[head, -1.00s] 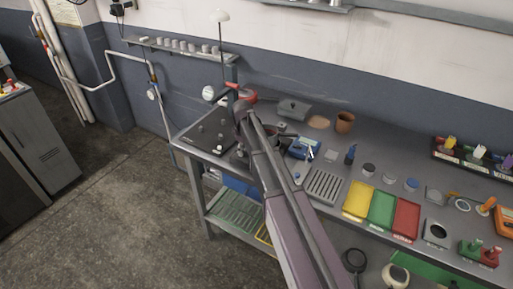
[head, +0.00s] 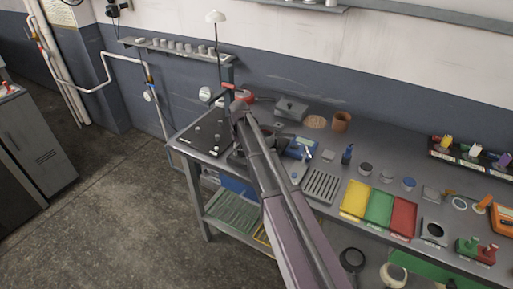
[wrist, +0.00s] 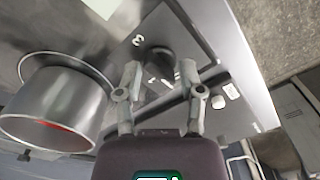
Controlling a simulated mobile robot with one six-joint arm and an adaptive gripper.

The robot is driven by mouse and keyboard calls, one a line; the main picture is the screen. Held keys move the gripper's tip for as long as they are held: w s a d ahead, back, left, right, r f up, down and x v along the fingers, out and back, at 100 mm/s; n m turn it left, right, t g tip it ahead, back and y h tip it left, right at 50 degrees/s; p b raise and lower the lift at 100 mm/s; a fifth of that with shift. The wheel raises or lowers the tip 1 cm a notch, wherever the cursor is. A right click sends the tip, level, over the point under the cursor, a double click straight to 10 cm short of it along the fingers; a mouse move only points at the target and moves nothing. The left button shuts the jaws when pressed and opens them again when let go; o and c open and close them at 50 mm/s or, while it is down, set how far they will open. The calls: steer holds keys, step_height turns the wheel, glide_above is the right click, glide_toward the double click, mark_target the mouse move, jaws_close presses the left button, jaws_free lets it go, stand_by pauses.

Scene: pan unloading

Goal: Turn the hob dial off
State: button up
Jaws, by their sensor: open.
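A black round hob dial (wrist: 160,60) sits on a grey panel in the wrist view, with a white "3" and other white marks beside it. My gripper (wrist: 159,72) is open, with one finger on each side of the dial. I cannot tell whether the fingers touch it. Which mark the dial points at is unclear. In the head view my arm reaches to the left end of the bench, and my gripper and the dial are hidden or too small to make out.
A metal pot (wrist: 45,95) with something red inside is close left of my gripper. A dark board (head: 190,136) with small knobs lies at the bench's left end. Yellow, green and red trays (head: 379,222) are further right. A red-topped object (head: 245,95) stands behind my arm's end.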

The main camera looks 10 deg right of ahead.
steer(key=m, duration=1.1)
step_height(320, 180, up, 14)
steer(key=p, duration=1.4)
steer(key=s+d+f+m+b, duration=0.1)
steer(key=s+d+m, duration=0.1)
steer(key=s, duration=0.4)
steer(key=s+d+f+m+b, duration=0.2)
steer(key=s, duration=0.4)
steer(key=shift+m, duration=0.4)
steer(key=shift+o, duration=0.2)
steer(key=o, duration=0.3)
steer(key=shift+o, duration=0.6)
steer(key=shift+w, duration=0.3)
steer(key=w+a+r+p, duration=0.2)
steer(key=w+a, duration=0.2)
steer(key=w, duration=0.7)
steer(key=shift+w+r+p, duration=0.2)
steer(key=shift+r+p, duration=0.2)
